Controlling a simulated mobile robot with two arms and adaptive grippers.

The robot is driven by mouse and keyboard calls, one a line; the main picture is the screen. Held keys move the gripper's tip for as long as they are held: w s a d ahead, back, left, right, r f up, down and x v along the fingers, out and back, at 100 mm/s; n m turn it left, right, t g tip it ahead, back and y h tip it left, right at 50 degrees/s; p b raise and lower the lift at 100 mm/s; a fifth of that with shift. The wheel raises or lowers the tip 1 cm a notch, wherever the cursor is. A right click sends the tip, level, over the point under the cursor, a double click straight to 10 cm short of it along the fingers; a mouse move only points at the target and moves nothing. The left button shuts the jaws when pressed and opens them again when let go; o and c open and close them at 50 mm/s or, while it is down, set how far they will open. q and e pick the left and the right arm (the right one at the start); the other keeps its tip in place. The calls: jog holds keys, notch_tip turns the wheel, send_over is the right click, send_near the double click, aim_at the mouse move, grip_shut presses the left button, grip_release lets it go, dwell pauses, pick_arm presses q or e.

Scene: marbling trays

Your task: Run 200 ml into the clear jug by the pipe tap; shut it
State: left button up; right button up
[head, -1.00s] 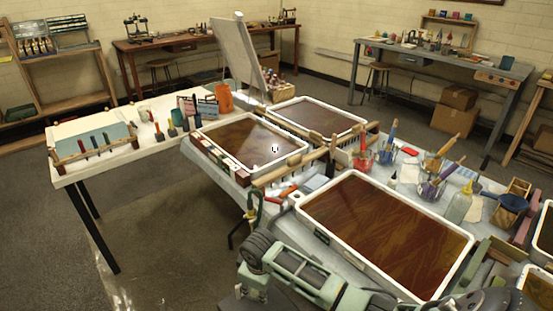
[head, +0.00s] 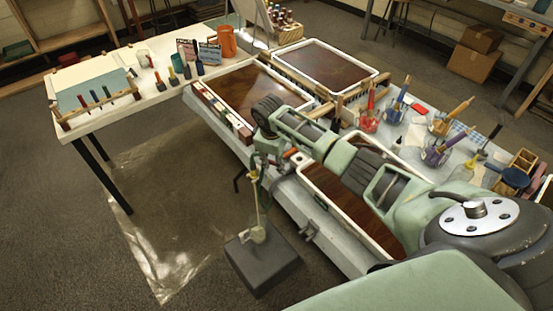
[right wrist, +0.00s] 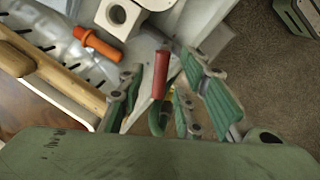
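A thin brass-coloured pipe (head: 257,195) rises at the near side of the tray table in the head view. A small pale vessel, perhaps the clear jug (head: 258,234), stands below it on a dark grey block (head: 264,264); its fill level is too small to read. My right gripper (head: 262,160) is at the pipe's top and hides the tap there. In the right wrist view a red handle (right wrist: 160,74), seemingly the tap's lever, lies between the spread fingers of my right gripper (right wrist: 158,98). They look apart from it. My left gripper is not in view.
A tray (head: 335,195) of brown liquid lies under my right arm. Other trays (head: 325,43) and brush jars (head: 368,122) stand beyond. In the right wrist view an orange-handled tool (right wrist: 97,45) lies near a white block (right wrist: 118,14).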

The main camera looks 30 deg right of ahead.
jog(key=shift+f, duration=0.4)
jog(key=shift+c, duration=0.4)
jog(key=shift+d, duration=0.1)
grip_shut()
